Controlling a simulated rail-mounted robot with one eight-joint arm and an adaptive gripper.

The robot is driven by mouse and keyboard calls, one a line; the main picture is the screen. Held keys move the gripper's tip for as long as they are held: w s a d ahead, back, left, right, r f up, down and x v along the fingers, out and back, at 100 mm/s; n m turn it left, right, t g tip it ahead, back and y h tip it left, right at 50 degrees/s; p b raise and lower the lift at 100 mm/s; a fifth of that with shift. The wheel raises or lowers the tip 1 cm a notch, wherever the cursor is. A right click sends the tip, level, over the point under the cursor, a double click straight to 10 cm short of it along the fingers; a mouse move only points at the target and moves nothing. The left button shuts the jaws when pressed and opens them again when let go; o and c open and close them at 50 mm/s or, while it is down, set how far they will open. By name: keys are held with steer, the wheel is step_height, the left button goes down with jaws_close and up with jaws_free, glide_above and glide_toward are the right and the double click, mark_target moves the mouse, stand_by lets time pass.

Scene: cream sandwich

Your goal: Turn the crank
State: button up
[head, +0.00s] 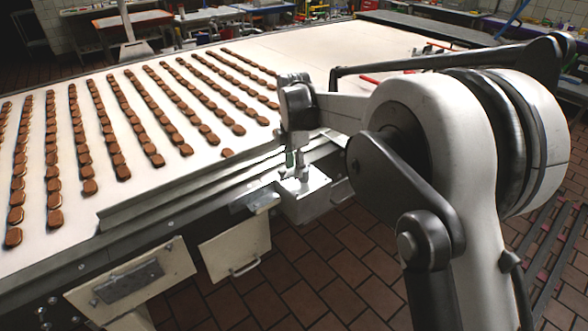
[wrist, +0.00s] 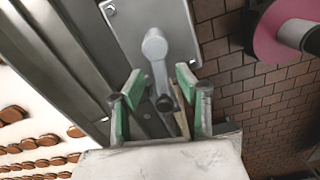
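The crank (wrist: 155,45) is a grey metal arm with a round hub, mounted on a grey plate (wrist: 118,26) in the wrist view. Its arm runs from the hub down to a dark-ended knob (wrist: 167,103). My gripper (wrist: 159,80) has two green-padded fingers, spread apart on either side of the crank arm and knob. Gaps show between the pads and the crank; the depth between them is hard to judge. In the head view, my gripper (head: 291,160) is small above the grey crank box (head: 308,196) at the table's edge, and my arm partly hides it.
A long pale table (head: 330,45) carries rows of brown cookies (head: 120,165). A metal rail (head: 200,185) runs along its front edge. Pale panels (head: 235,247) hang below. A pink disc (wrist: 275,38) shows at the wrist view's upper right. Open brick-tiled floor lies beside the table.

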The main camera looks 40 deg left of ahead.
steer(key=shift+f, duration=0.55)
jaws_close()
